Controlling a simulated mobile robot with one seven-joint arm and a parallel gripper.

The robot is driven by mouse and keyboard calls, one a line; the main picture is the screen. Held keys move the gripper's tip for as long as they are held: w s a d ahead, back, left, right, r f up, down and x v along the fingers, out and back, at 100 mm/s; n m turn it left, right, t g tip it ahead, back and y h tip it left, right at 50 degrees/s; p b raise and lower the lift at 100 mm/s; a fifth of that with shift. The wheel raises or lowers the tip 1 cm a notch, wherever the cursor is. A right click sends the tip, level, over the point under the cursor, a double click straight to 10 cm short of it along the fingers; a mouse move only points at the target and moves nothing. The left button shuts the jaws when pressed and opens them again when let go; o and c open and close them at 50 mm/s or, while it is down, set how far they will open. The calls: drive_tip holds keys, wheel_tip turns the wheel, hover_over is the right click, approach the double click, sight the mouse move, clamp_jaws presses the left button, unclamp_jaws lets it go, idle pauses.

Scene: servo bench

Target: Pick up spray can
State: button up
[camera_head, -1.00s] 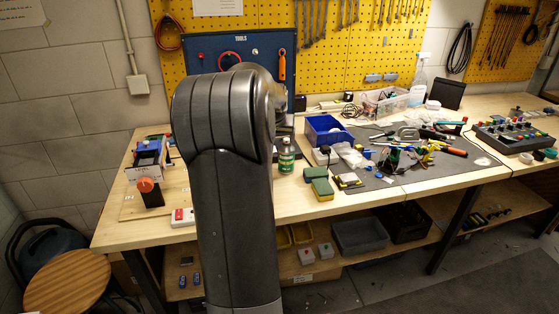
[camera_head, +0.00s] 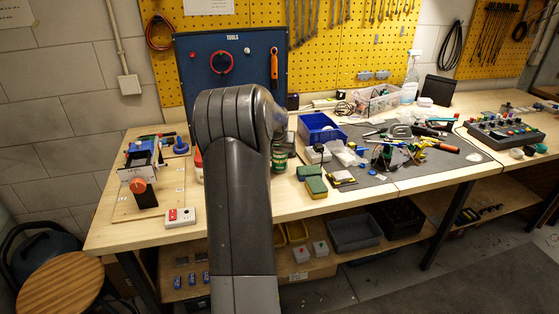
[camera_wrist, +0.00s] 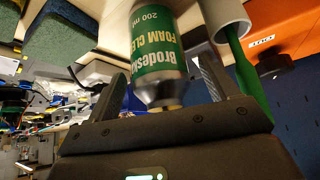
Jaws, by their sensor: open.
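The spray can is a green and silver can labelled as foam cleaner. In the head view the spray can (camera_head: 279,159) stands on the bench, partly covered by my dark arm. In the wrist view the spray can (camera_wrist: 157,40) shows large and tilted, with its narrow end toward my palm. My gripper (camera_wrist: 160,68) is open, with one finger on each side of the can's narrow end. I see a gap at the right finger; whether the left finger touches is unclear. In the head view my gripper is hidden behind my arm.
A white tube-like object (camera_wrist: 225,18) is close beside the can in the wrist view. Green and yellow sponges (camera_head: 314,184) and a blue bin (camera_head: 320,130) stand to its right. The blue tool panel (camera_head: 235,50) rises behind. A red-and-white switch box (camera_head: 180,217) sits near the front edge.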

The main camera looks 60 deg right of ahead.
drive_tip(key=shift+w+d+f, duration=0.2)
drive_tip(key=shift+d+f, duration=0.1)
drive_tip(key=shift+f, duration=0.25)
drive_tip(key=c, duration=1.3)
drive_tip(key=shift+r, duration=0.15)
drive_tip(key=shift+r, duration=0.6)
wheel_tip(320, 180, up, 2)
drive_tip(key=shift+r, duration=0.25)
drive_tip(key=s+r, duration=0.2)
drive_tip(key=s, duration=0.2)
drive_tip(key=s+r, duration=0.2)
drive_tip(key=s, duration=0.2)
drive_tip(key=s+r, duration=0.3)
drive_tip(key=shift+s, duration=0.4)
